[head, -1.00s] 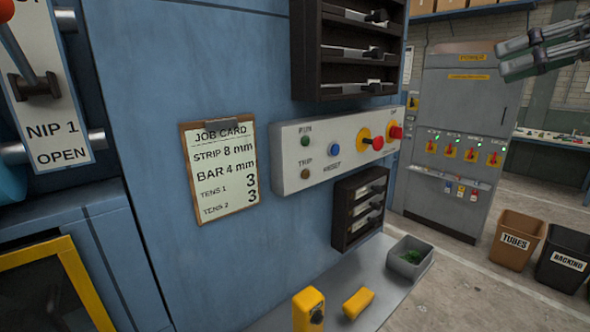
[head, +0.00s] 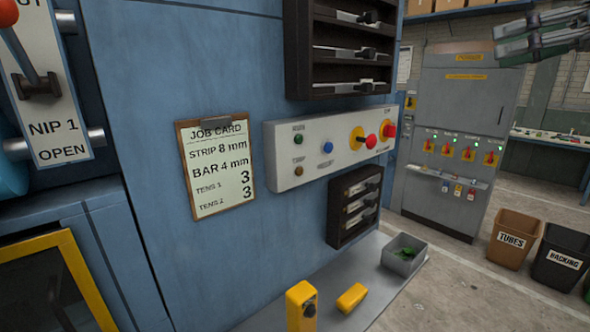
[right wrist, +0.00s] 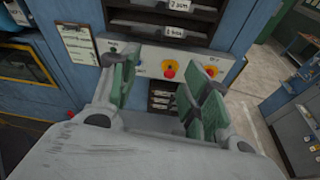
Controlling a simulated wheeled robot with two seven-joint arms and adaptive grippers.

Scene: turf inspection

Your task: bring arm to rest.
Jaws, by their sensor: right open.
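My right gripper (head: 545,36) is at the top right of the head view, raised in front of the grey cabinet and partly cut off by the frame edge. In the right wrist view its green-padded fingers (right wrist: 160,92) stand apart with nothing between them. Beyond them is the white control panel (right wrist: 150,62) on the blue machine, with a gap between. In the head view the panel (head: 312,172) carries green, blue and brown buttons, a red-tipped lever (head: 367,141) and a red knob (head: 389,131). My left gripper is not seen.
A job card (head: 218,168) hangs on the blue machine. Dark racks sit above (head: 294,60) and below (head: 336,215) the panel. A grey bin (head: 402,262) and yellow blocks (head: 351,298) rest on the ledge.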

